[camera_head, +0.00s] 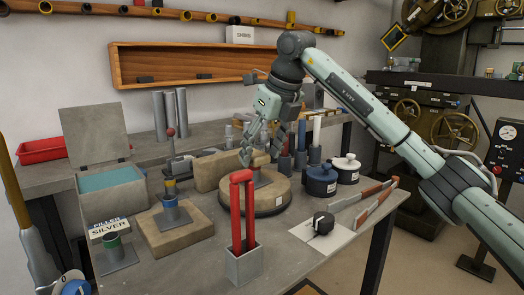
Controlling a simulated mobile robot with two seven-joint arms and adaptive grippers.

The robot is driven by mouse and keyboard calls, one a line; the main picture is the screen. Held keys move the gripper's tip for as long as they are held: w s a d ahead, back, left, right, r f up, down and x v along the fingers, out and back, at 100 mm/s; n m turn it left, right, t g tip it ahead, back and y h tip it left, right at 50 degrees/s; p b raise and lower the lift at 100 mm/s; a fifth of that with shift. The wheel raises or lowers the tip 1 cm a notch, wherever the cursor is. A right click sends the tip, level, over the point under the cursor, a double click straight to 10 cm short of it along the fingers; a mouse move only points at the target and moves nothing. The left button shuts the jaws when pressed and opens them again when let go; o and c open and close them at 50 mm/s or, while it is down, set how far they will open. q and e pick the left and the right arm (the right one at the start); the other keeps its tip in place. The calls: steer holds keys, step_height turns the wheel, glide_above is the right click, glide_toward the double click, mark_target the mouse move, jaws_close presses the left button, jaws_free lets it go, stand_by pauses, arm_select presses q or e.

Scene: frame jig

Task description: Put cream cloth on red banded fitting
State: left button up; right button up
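My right gripper (258,146) reaches down from the upper right over a round tan board (275,199). Its fingers are spread around a small cream patch, which may be the cream cloth (260,158). The patch sits at the top of a grey fitting (262,178) standing on the board. I cannot tell whether the fingers touch it. Any red band on this fitting is hidden or too small to see. Another grey fitting with yellow and blue bands (171,203) stands on a square tan block. A green-topped fitting (114,246) stands at the front left. My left gripper is out of view.
A tall red-handled tool (243,215) stands in a grey holder in front of the board. An open teal-filled box (110,190) is at left.

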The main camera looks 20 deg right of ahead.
steer(key=shift+r, duration=0.1)
steer(key=v, duration=1.2)
steer(key=shift+w+r, duration=0.1)
stand_by(1.1)
